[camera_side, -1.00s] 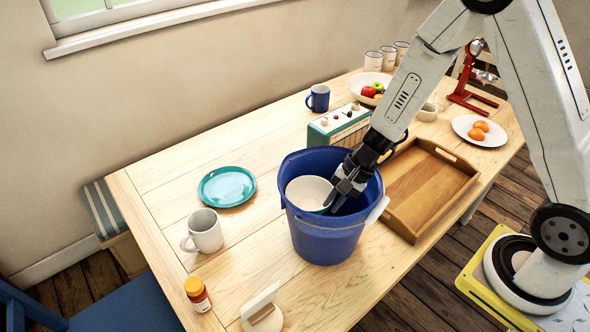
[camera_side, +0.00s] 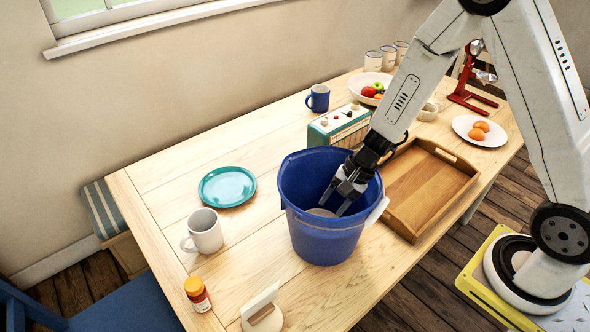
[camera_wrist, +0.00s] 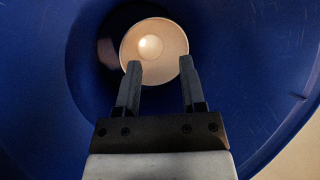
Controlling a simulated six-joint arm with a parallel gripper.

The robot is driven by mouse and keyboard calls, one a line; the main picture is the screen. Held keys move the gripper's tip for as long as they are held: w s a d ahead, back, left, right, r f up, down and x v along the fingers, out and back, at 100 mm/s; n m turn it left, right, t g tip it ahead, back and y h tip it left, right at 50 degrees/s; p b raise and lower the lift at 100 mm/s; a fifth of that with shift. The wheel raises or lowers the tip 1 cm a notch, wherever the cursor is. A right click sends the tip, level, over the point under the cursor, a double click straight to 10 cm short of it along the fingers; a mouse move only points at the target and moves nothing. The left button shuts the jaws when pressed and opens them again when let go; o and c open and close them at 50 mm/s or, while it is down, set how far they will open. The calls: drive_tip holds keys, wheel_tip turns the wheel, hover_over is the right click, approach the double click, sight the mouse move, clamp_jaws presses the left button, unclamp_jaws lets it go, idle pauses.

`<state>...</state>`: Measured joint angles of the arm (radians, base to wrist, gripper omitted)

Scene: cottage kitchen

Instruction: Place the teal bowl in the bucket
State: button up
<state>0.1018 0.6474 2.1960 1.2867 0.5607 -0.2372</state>
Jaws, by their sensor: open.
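The blue bucket (camera_side: 326,240) stands upright on the wooden table; its inner wall fills most of the wrist view (camera_wrist: 90,40). A bowl with a pale inside lies low in the bucket. Only a sliver of the bowl (camera_side: 320,212) shows over the rim in the side view. The wrist view shows the bowl (camera_wrist: 155,30) round and face-up at the bottom; its outer colour is hidden. My gripper (camera_side: 334,207) reaches down inside the bucket mouth. Its fingers (camera_wrist: 160,63) are apart and empty, above the bowl.
A wooden tray (camera_side: 425,190) stands close right of the bucket, and a teal and cream radio (camera_side: 340,127) close behind. A teal plate (camera_side: 227,187), white mug (camera_side: 206,232), pill bottle (camera_side: 197,294) and small stand (camera_side: 262,312) are to the left. Table between plate and window side is clear.

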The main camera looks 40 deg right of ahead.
drive_tip(key=v, duration=1.1)
drive_tip(key=shift+d+r, duration=0.15)
drive_tip(key=shift+r, duration=0.1)
drive_tip(key=shift+s, duration=0.15)
idle(0.3)
drive_tip(key=s+n+h, duration=0.3)
drive_tip(key=s+n, duration=0.1)
drive_tip(key=n, duration=0.1)
drive_tip(key=shift+s+f+g, duration=0.1)
drive_tip(key=shift+s+g, duration=0.05)
drive_tip(key=shift+g, duration=0.25)
drive_tip(key=n, duration=0.1)
drive_tip(key=s+n+h, duration=0.1)
drive_tip(key=n, duration=0.1)
drive_tip(key=shift+s+r+h, duration=0.2)
drive_tip(key=shift+h, duration=0.1)
drive_tip(key=n, duration=0.1)
drive_tip(key=n+t+h, duration=0.1)
drive_tip(key=s+n, duration=0.1)
drive_tip(key=n, duration=0.1)
drive_tip(key=shift+a+r+t, duration=0.25)
drive_tip(key=shift+r+t, duration=0.05)
drive_tip(key=shift+r, duration=0.1)
